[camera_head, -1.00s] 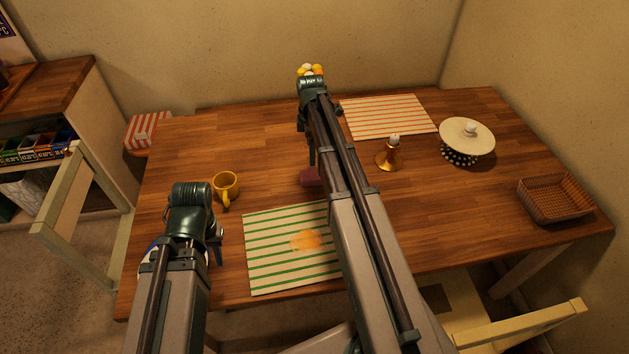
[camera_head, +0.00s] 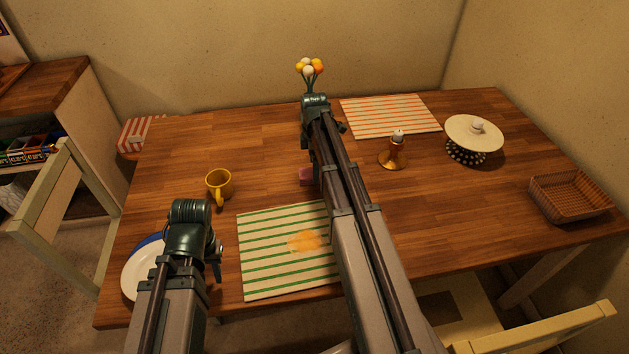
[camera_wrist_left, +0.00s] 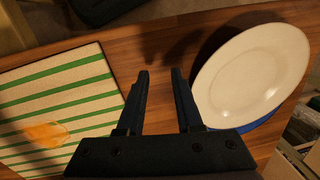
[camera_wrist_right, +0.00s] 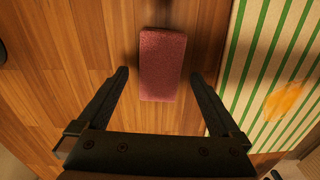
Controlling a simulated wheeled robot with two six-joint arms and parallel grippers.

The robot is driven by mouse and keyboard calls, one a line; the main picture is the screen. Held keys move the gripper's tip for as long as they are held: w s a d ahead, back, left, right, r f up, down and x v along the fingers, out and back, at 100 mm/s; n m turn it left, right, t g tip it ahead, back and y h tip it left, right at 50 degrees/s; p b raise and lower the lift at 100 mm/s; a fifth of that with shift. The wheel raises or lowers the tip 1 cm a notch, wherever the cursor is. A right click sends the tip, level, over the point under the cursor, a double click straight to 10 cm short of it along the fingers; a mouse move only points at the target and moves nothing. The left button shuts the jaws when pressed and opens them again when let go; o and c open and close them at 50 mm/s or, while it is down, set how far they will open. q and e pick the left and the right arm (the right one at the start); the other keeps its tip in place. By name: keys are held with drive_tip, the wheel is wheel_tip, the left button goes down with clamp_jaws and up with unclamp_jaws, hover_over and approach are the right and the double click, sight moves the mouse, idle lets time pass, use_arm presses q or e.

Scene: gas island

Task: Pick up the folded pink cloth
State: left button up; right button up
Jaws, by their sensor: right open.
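In the right wrist view the cloth (camera_wrist_right: 162,65) is a dark pink block lying lengthwise between the finger lines. My right gripper (camera_wrist_right: 160,74) is open, one finger on each side of the cloth; it looks to be above it, and contact cannot be told. My left gripper (camera_wrist_left: 160,73) is empty, with its fingers apart, over the table between the striped mat and the plate.
The green-striped mat (camera_head: 265,250) bears an orange stain (camera_head: 306,241). Flowers (camera_head: 309,68) rise behind my right wrist.

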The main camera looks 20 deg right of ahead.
use_arm(q)
wheel_tip(320, 180, down, 2)
drive_tip(key=shift+f+b, duration=0.25)
drive_tip(key=shift+b, duration=0.5)
use_arm(e)
wheel_tip(320, 180, down, 2)
drive_tip(key=shift+f, duration=0.25)
use_arm(q)
drive_tip(key=shift+r, duration=0.1)
use_arm(e)
drive_tip(key=shift+r, duration=0.1)
drive_tip(key=c, duration=1.4)
